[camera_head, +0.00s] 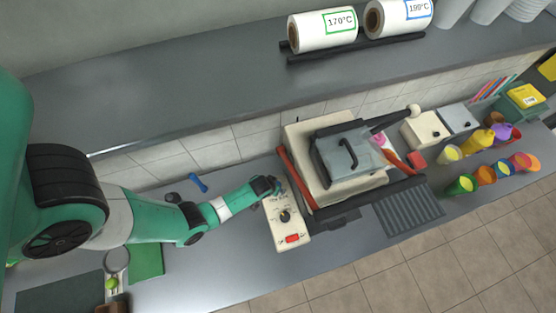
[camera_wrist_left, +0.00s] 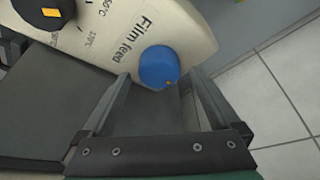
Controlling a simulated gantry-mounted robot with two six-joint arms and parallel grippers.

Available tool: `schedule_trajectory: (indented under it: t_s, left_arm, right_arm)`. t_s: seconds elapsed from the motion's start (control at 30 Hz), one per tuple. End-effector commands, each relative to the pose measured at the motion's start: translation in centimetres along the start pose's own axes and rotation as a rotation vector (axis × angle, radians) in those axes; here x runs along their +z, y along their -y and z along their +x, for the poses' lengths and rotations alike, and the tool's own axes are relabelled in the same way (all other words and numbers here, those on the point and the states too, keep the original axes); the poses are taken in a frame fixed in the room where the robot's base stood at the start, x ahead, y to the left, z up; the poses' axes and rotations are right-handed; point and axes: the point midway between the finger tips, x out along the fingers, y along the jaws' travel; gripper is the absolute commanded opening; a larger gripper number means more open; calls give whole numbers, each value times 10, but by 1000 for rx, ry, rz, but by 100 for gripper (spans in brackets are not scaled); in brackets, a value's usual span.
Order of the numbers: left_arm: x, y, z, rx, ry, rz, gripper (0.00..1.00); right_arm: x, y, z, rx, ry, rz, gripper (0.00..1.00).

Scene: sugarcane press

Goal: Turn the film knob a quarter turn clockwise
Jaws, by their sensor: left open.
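The film knob (camera_wrist_left: 157,65) is a blue round knob beside the words "Film feed" on a cream control panel (camera_wrist_left: 178,22). A small orange mark sits at its lower right edge in the left wrist view. My left gripper (camera_wrist_left: 158,82) is open, with one finger on either side of the knob's lower part; I cannot tell whether they touch it. In the head view my left gripper (camera_head: 268,187) is at the far end of the cream panel (camera_head: 290,226) and hides the knob. My right gripper is not in view.
A black temperature knob (camera_wrist_left: 38,12) with an orange mark is close by; it also shows in the head view (camera_head: 285,216). A red switch (camera_head: 292,239) is at the panel's near end. The sealing machine (camera_head: 308,135) stands just right. Bare counter (camera_head: 215,267) lies left.

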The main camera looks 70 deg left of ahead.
Motion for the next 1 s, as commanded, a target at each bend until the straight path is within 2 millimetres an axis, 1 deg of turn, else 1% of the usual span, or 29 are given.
schedule_trajectory:
  t_s: [0.03, 0.1, 0.37, 0.4, 0.47, 0.6, 0.77, 0.8, 0.87, 1.0]
  left_arm:
    - [2, 0, 8, 0, 0, -1, 96]
    - [2, 0, 10, 0, 0, -1, 96]
    - [1, 0, 8, 0, 0, -1, 96]
    - [1, 0, 8, 0, 0, -1, 92]
    - [1, 0, 8, 0, 0, -1, 82]
    - [2, 0, 8, 0, 0, -1, 56]
    - [2, 0, 8, 0, 0, -1, 28]
    - [2, 0, 8, 0, 0, -1, 20]
    - [2, 0, 8, 0, 0, -1, 10]
    - [2, 0, 8, 1, 0, 2, 10]
  right_arm:
    - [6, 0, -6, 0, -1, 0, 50]
    - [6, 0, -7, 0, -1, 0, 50]
    - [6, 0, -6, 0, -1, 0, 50]
    - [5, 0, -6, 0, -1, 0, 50]
    - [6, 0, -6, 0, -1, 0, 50]
    - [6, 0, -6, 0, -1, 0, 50]
    - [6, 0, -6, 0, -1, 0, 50]
    - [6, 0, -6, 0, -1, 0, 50]
    - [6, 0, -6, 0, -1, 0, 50]
    - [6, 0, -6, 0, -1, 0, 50]
